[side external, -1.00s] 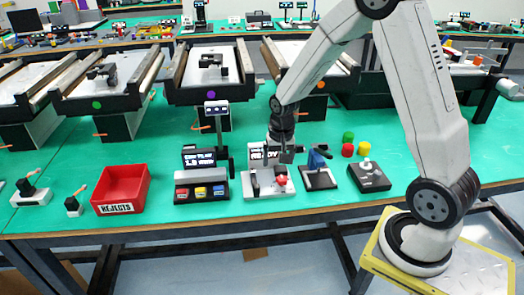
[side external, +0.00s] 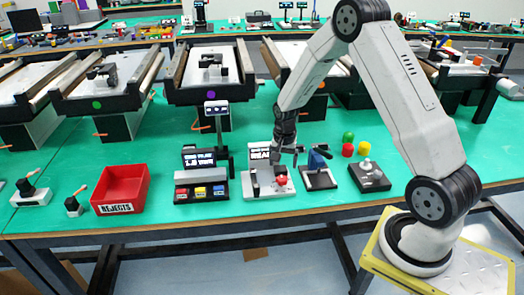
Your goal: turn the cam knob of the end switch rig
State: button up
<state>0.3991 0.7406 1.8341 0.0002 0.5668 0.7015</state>
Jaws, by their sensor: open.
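A light grey rig (side external: 266,192) with a small black upright and a red knob (side external: 281,181) stands near the front edge of the table in the side view. I take it to be the end switch rig with its cam knob. My gripper (side external: 289,161) points down just above and behind the red knob. It is open and appears to hold nothing. Whether a fingertip touches the rig is too small to tell.
A black base with a blue lever (side external: 318,178) stands close right of the rig. A black joystick box (side external: 369,177) is farther right, near green (side external: 348,137) and yellow buttons. A button panel (side external: 202,190) and red rejects bin (side external: 120,190) are left. Conveyors line the back.

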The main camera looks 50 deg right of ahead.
aim_at(282, 178)
jog(key=shift+f, duration=3.1)
grip_shut()
jog(key=n, duration=0.8)
jog(key=shift+n, duration=0.4)
